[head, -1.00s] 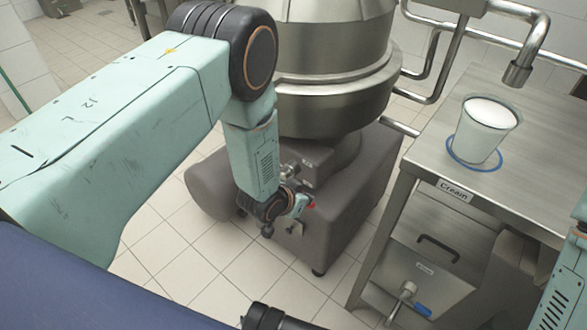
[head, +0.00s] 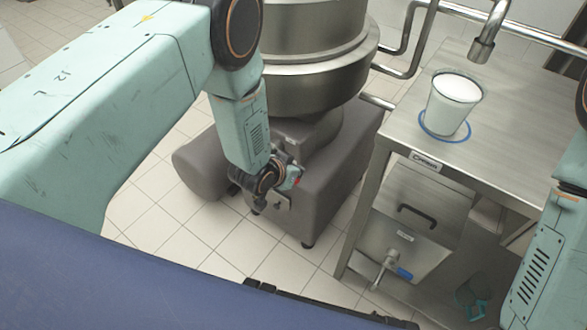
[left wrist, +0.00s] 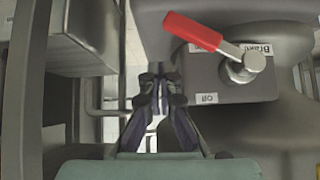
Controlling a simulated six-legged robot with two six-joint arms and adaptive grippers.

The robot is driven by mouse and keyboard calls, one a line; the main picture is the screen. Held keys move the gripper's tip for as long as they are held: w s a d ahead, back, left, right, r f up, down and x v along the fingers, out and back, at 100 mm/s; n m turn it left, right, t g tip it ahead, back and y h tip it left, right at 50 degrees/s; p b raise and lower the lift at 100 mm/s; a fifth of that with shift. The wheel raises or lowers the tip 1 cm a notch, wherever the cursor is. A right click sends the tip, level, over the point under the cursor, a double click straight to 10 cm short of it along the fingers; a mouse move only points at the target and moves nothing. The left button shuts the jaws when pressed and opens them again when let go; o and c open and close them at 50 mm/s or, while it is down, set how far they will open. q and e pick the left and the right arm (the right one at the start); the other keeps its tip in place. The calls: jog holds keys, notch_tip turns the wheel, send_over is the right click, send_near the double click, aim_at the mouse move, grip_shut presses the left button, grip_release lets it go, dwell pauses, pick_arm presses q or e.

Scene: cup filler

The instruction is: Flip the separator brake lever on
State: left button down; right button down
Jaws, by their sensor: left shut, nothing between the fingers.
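The separator brake lever has a red handle (left wrist: 193,31) on a metal pivot, mounted on a dark grey box (left wrist: 225,85) with a "Brake" label. In the left wrist view the handle points up and to the left. A smaller label below the pivot appears upside down. My left gripper (left wrist: 157,80) is shut and empty, below and left of the handle in that view, apart from it. In the head view a bit of red handle (head: 298,176) shows beside my left wrist, which hides most of the lever. My right arm shows at the right edge; its gripper does not.
The steel separator bowl (head: 318,75) stands on a grey base (head: 335,190). A steel table (head: 510,140) on the right holds a cup of white liquid (head: 455,103) on a blue ring. A steel container with a tap (head: 387,262) sits under it. Tiled floor is open in front.

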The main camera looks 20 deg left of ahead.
pick_arm(q)
jog(key=s+r+p, duration=0.3)
jog(key=s+r, duration=0.3)
jog(key=s, duration=0.1)
jog(key=shift+s+d, duration=0.3)
jog(key=shift+d, duration=0.05)
jog(key=shift+s+d, duration=0.1)
jog(key=s+a+f+n+g+y, duration=0.1)
jog(key=s+a+g, duration=0.2)
jog(key=s, duration=0.6)
jog(key=s+a+f+n+g+y, duration=0.1)
jog(key=s+a+n+g, duration=0.1)
jog(key=s, duration=0.8)
jog(key=s+a+f+n+g, duration=0.1)
jog(key=s+a+g, duration=0.2)
jog(key=s, duration=0.7)
jog(key=shift+s+a+f+g+y, duration=0.2)
jog(key=shift+a+g+y, duration=0.15)
jog(key=shift+a, duration=0.4)
